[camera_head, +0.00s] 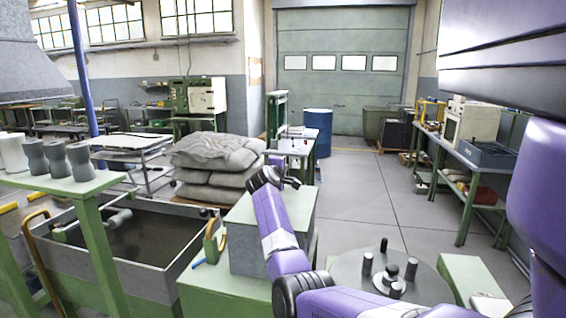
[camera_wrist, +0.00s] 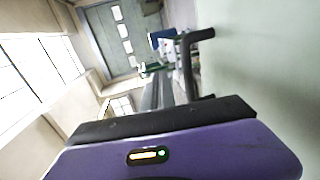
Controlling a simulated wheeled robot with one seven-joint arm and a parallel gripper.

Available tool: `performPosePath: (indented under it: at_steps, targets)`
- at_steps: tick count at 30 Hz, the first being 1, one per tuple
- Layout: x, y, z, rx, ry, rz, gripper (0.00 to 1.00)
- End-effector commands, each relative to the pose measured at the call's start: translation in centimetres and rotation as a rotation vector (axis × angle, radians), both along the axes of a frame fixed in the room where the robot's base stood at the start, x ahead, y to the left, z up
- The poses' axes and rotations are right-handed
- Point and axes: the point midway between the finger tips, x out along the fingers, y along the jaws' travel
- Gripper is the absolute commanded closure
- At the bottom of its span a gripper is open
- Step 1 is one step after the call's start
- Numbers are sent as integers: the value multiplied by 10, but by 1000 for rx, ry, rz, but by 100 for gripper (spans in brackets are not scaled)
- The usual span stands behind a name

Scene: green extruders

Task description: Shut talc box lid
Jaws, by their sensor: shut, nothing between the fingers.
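The talc box appears to be the grey box (camera_head: 250,250) on the green bench, left of centre in the head view. Its flat pale top (camera_head: 303,205) shows on both sides of my purple arm. I cannot tell whether a gap remains under the lid. My gripper (camera_head: 292,183) is low at the box's far upper side, partly hidden by my wrist. In the wrist view my gripper (camera_wrist: 163,78) is shut and empty. A dark bracket-like handle (camera_wrist: 189,70) stands beside it, against a pale green surface (camera_wrist: 265,70) filling the right side; contact is unclear.
Stacked sacks (camera_head: 215,158) lie behind the box. A round plate with dark pegs (camera_head: 345,270) is at right of my arm. Open floor (camera_head: 350,195) lies beyond.

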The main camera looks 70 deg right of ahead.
Motion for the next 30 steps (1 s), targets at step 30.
performPosePath:
  at_steps: [30]
  targets:
    - [6,3,12,-4,-2,3,100]
